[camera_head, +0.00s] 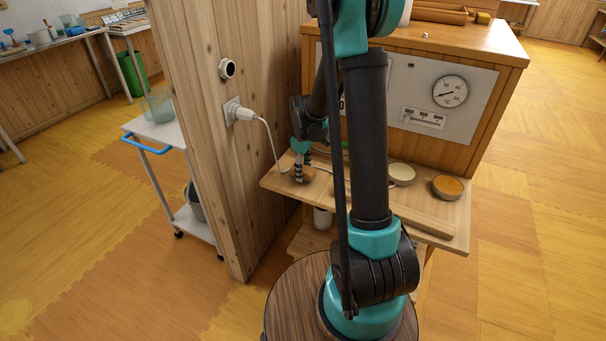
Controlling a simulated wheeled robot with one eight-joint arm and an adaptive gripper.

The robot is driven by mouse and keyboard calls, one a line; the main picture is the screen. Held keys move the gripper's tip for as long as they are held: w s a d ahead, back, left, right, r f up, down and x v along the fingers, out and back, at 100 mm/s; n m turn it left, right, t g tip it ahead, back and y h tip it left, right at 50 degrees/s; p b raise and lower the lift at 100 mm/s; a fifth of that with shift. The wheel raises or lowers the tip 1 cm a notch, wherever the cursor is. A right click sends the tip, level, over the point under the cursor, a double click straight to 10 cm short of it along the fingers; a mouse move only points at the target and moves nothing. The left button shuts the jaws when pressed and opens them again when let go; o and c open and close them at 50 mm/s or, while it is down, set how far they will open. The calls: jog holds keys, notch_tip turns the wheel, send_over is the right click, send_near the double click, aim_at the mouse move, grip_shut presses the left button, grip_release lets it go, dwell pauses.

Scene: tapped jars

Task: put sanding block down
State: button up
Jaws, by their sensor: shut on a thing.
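My gripper (302,165) is at the left end of a wooden shelf (410,222), pointing down. It is shut on a small brown block, the sanding block (305,175), low over the shelf top. I cannot tell whether the block touches the wood. The gripper's fingers hide part of the block, and my arm crosses the middle of the view and hides part of the shelf.
A pale round lid (402,174) and a round dish with orange contents (447,187) sit right of my arm on the shelf. A white cable runs from a plug (243,114) on the wooden post (205,150) to the shelf. A panel with a dial (450,91) stands behind.

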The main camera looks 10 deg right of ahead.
jog(key=shift+f, duration=0.8)
jog(key=shift+s+f, duration=0.1)
jog(key=shift+f, duration=0.15)
jog(key=o, duration=1.2)
jog(key=shift+f, duration=0.1)
